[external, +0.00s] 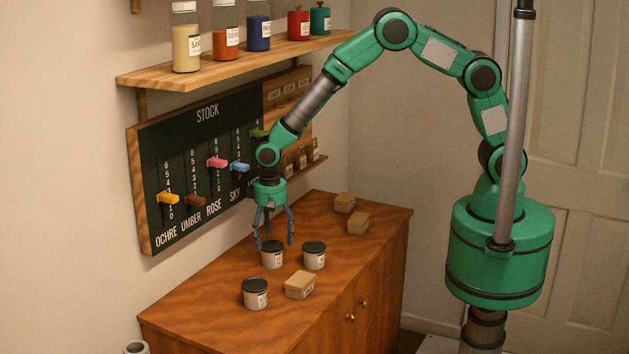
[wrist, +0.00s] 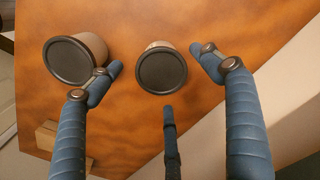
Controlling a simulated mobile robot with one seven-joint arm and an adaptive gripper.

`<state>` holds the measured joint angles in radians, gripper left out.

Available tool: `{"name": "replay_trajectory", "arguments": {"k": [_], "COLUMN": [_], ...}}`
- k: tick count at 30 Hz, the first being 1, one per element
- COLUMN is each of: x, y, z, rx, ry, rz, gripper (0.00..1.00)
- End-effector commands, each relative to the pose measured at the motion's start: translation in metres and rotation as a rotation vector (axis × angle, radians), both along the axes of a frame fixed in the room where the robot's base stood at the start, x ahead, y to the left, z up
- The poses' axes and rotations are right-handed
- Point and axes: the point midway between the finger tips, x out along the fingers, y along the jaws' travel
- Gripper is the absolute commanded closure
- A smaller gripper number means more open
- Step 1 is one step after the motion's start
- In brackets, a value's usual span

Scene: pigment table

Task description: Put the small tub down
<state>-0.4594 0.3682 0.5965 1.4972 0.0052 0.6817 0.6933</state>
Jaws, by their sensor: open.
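Three small grey tubs with dark lids stand upright on the wooden cabinet top. My gripper (external: 274,242) points down over the rear-left tub (external: 272,257). Its fingers are spread, with gaps to the tub, and it holds nothing. In the wrist view a tub (wrist: 162,72) sits between the open fingers (wrist: 157,65), its lid facing the camera. A second tub (wrist: 77,60) is close beside the left finger there. The other tubs in the external view are to the right (external: 314,257) and in front (external: 255,294). How low the fingertips reach beside the lid is hard to tell.
A tan box (external: 300,285) lies near the tubs, and two more (external: 345,202) (external: 358,222) lie at the back of the cabinet top (external: 210,310). The stock board (external: 200,175) and jar shelf (external: 245,58) are on the wall close to my arm.

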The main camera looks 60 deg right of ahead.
Motion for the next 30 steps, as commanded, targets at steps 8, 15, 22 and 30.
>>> {"name": "replay_trajectory", "arguments": {"k": [8,15,22,30], "x": [0.001,0.001,0.001,0.001], "y": [0.0,0.0,0.0,0.0], "z": [0.049,0.079,0.089,0.09], "rx": [0.001,0.001,0.0,0.0], "ry": [-0.003,-0.002,0.0,0.0], "rz": [0.0,0.0,0.0,0.0], "gripper": [0.21,0.21,0.21,0.21]}}
